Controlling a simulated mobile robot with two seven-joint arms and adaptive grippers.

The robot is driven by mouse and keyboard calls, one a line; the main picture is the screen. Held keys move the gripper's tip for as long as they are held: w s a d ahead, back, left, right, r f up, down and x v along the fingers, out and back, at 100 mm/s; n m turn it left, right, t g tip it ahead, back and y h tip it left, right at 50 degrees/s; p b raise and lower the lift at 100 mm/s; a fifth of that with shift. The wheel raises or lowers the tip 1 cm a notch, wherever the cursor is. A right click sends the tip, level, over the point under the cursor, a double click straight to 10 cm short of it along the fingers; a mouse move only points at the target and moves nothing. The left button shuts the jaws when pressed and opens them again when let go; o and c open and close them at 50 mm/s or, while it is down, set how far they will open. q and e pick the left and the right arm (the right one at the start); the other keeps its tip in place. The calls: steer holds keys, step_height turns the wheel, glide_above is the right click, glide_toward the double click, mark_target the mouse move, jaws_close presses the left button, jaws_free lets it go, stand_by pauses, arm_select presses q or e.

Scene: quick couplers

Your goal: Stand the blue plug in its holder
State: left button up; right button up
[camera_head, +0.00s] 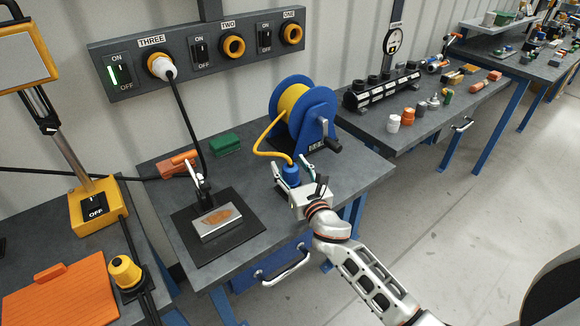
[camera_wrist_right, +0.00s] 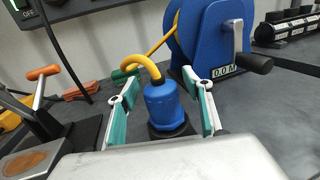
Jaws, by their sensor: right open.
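The blue plug (camera_head: 291,175) stands upright beside the blue cable reel, with a yellow cable leaving its top. In the right wrist view the plug (camera_wrist_right: 164,106) rests on a dark round base (camera_wrist_right: 187,131), which looks like its holder; how deep it sits is hidden. My right gripper (camera_head: 294,171) is open, with its teal-padded fingers to either side of the plug. In the wrist view the right gripper (camera_wrist_right: 160,100) shows a gap between the plug and each finger. My left gripper is not in view.
The cable reel (camera_head: 313,108) with its crank stands just behind the plug. A clamp with an orange handle (camera_head: 178,164) and a metal plate (camera_head: 216,222) on a dark mat are to the left. A green block (camera_head: 226,144) lies near the wall. Bare tabletop lies between mat and plug.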

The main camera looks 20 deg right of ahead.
steer(key=s, duration=0.8)
steer(key=s+d, duration=0.1)
steer(key=s, duration=0.3)
steer(key=shift+d, duration=0.1)
steer(key=s+d+f+m+g+h, duration=0.35)
steer(key=s+d+m+g, duration=0.35)
steer(key=s+m, duration=0.6)
steer(key=s+d+f+m+g+h, duration=0.4)
steer(key=s+d+m, duration=0.55)
steer(key=m, duration=0.75)
steer(key=w+a+f+m+t+y, duration=0.1)
steer(key=a+f+m+t+y, duration=0.1)
steer(key=a+f+y, duration=0.6)
steer(key=shift+w+a+f+m+t+y, duration=0.35)
steer(key=shift+a+f+t, duration=0.55)
steer(key=shift+a+f, duration=3.05)
steer(key=shift+a+r, duration=0.65)
steer(key=shift+r, duration=0.05)
